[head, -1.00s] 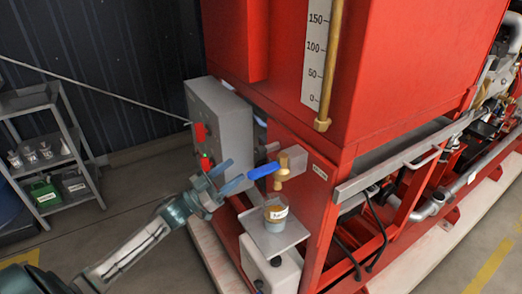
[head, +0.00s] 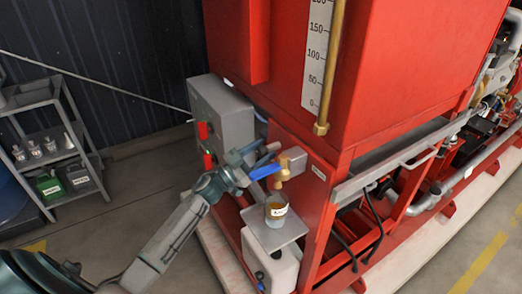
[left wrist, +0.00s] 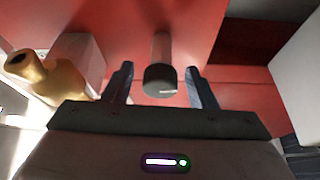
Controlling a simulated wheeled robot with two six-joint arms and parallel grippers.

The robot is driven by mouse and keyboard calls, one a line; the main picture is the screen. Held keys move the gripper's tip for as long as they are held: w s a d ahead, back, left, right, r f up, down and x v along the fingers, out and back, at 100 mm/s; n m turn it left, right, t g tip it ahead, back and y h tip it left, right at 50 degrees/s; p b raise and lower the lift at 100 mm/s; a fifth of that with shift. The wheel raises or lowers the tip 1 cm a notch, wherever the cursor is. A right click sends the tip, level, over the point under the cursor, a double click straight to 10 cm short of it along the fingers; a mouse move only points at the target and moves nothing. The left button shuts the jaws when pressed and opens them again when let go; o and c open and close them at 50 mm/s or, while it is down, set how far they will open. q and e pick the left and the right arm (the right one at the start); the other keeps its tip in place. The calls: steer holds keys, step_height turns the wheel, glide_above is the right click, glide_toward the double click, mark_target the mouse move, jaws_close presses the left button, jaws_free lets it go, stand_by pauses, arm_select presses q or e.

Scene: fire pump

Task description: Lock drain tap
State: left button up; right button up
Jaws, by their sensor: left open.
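The drain tap (head: 284,174) is brass and sits on the front of the red pump frame. Its blue lever (head: 264,172) points left in the head view. My left gripper (head: 262,158) is open beside the lever and partly overlaps it in that view. In the left wrist view, a brass spout (left wrist: 30,68) shows at the left, outside the open jaws (left wrist: 160,82). The lever is not clear in that view. My right gripper is not in view.
A labelled cup (head: 277,210) stands on a small tray (head: 257,229) below the tap. A grey control box (head: 222,115) is behind my left gripper. A shelf (head: 45,135) with containers stands at the left. Open floor lies between shelf and pump.

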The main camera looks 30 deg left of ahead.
arm_select(q)
steer(key=c, duration=1)
